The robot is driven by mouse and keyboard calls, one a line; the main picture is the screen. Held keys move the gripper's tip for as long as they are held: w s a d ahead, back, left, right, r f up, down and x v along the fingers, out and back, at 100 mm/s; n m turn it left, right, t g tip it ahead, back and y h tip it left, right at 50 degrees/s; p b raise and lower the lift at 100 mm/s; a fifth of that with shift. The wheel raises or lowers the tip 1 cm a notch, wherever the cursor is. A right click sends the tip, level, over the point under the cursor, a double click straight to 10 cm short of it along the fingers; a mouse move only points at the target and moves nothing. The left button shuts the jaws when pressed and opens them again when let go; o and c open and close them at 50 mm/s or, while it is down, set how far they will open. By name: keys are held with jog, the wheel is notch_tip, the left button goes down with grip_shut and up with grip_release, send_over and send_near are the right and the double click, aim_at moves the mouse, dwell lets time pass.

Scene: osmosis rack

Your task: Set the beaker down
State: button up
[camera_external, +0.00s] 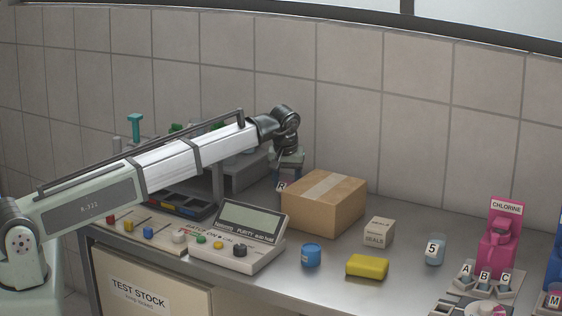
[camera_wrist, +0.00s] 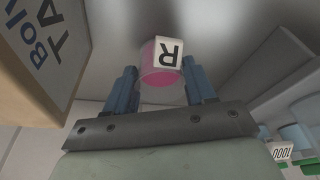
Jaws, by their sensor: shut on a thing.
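The beaker (camera_wrist: 158,79) is a clear vessel with pink contents and a white label marked R. In the wrist view it sits between the two blue fingers of my gripper (camera_wrist: 161,84), which is shut on it. In the external view my gripper (camera_external: 286,168) points down behind the left end of the cardboard box. Only the R label of the beaker (camera_external: 282,187) shows there, just left of the box. The rest is hidden, and I cannot tell whether its base touches the bench.
The cardboard box (camera_external: 322,205) stands close to the right of my gripper. A grey console (camera_external: 236,240) is in front, with a blue container (camera_external: 311,255) and a yellow block (camera_external: 367,267) nearby. A beaker marked 5 (camera_external: 435,250) stands farther right.

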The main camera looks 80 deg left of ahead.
jog(key=shift+f, duration=0.1)
jog(key=o, duration=1)
jog(key=v, duration=1.2)
jog(key=shift+a, duration=0.1)
